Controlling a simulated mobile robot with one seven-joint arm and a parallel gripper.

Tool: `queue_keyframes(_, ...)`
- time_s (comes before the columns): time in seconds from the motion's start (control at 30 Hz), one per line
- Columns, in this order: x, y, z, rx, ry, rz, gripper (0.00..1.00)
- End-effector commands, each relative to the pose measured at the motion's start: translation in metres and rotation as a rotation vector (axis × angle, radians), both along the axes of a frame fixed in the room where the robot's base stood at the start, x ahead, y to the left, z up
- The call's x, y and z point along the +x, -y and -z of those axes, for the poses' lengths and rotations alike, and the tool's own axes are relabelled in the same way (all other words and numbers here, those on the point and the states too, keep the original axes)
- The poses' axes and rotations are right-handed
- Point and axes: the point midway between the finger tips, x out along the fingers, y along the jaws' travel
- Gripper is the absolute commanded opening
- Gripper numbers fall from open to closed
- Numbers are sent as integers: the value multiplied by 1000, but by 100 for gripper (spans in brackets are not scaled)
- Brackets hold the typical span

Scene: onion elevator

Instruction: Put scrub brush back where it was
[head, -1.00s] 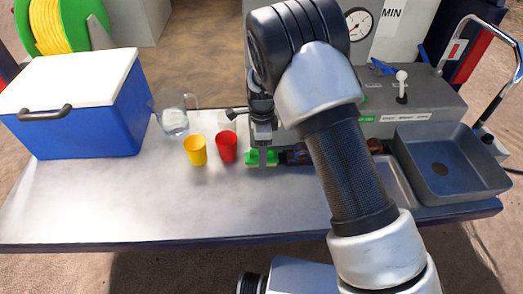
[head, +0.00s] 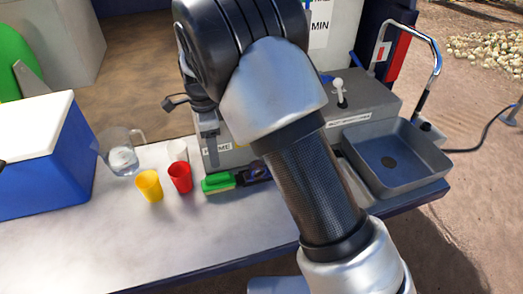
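A green block with a yellowish underside, which looks like the scrub brush (head: 218,183), lies on the grey counter (head: 110,235) in front of the grey machine. My gripper (head: 212,158) points down just above and behind the brush in the picture, with a small gap between them. I see its fingers nearly edge-on, so I cannot tell whether they are open. Nothing shows between them. My arm covers part of the counter and machine to the right.
A red cup (head: 180,177), a yellow cup (head: 149,185) and a clear jug (head: 121,155) stand left of the brush. A dark object (head: 257,173) lies close on its right. A blue cooler (head: 45,165) is at left, a grey sink (head: 390,160) at right. The front counter is clear.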

Motion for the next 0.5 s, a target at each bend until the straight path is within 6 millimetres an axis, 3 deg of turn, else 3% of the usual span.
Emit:
queue_keyframes(0.13,0,4,-6,5,4,-9,57)
queue_keyframes(0.23,-2,19,-27,26,18,-52,57)
queue_keyframes(0.37,-14,62,-82,70,71,-186,57)
queue_keyframes(0.5,-48,120,-141,92,163,-401,57)
